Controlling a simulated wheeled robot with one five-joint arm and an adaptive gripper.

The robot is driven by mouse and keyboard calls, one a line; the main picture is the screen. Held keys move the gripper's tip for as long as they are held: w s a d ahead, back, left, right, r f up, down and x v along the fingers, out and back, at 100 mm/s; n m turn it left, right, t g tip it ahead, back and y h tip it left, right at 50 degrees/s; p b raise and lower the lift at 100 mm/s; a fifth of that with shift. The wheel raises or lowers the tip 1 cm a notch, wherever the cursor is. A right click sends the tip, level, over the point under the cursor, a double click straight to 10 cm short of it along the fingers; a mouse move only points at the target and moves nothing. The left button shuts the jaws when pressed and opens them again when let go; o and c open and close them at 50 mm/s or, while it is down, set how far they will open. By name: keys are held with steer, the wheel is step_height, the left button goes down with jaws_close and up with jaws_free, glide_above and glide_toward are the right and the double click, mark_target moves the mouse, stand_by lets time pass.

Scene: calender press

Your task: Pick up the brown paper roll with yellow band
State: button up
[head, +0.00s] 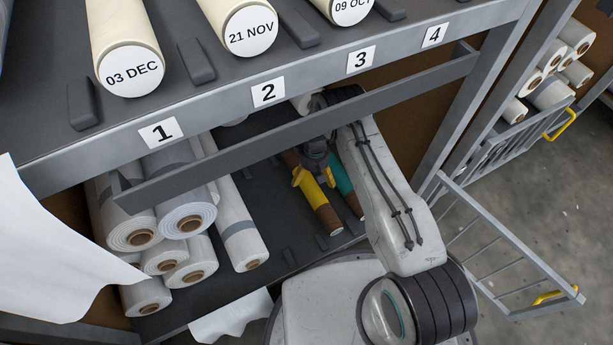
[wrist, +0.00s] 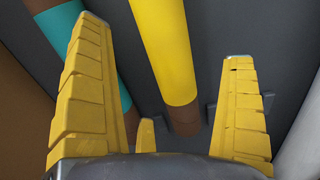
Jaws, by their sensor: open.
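The brown paper roll with a yellow band (head: 313,192) lies on the dark lower shelf in the head view, its brown end toward me. In the wrist view the yellow-banded roll (wrist: 163,50) runs between my two yellow fingers, with a brown stretch at its lower end. My gripper (head: 306,178) is over this roll, open and empty. In the wrist view my gripper (wrist: 162,45) has its fingers wide apart, one on each side of the roll; I cannot tell whether either touches it. My gripper hides part of the roll in the head view.
A brown roll with a teal band (head: 342,178) lies close on the right, partly behind my arm. White rolls (head: 183,215) are stacked at left. A grey rail (head: 300,128) crosses the front, under the numbered upper shelf (head: 215,108). An open barred gate (head: 500,250) stands right.

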mark_target(314, 183)
steer(key=shift+w+f+b, duration=0.15)
steer(key=shift+f+b, duration=0.15)
steer(key=shift+f, duration=0.45)
steer(key=shift+s+f+b, duration=0.2)
steer(key=shift+f+b, duration=1.3)
steer(key=shift+f, duration=1.5)
steer(key=shift+c, duration=0.5)
steer(key=shift+r, duration=0.1)
steer(key=c, duration=1.1)
steer(key=shift+c, duration=0.2)
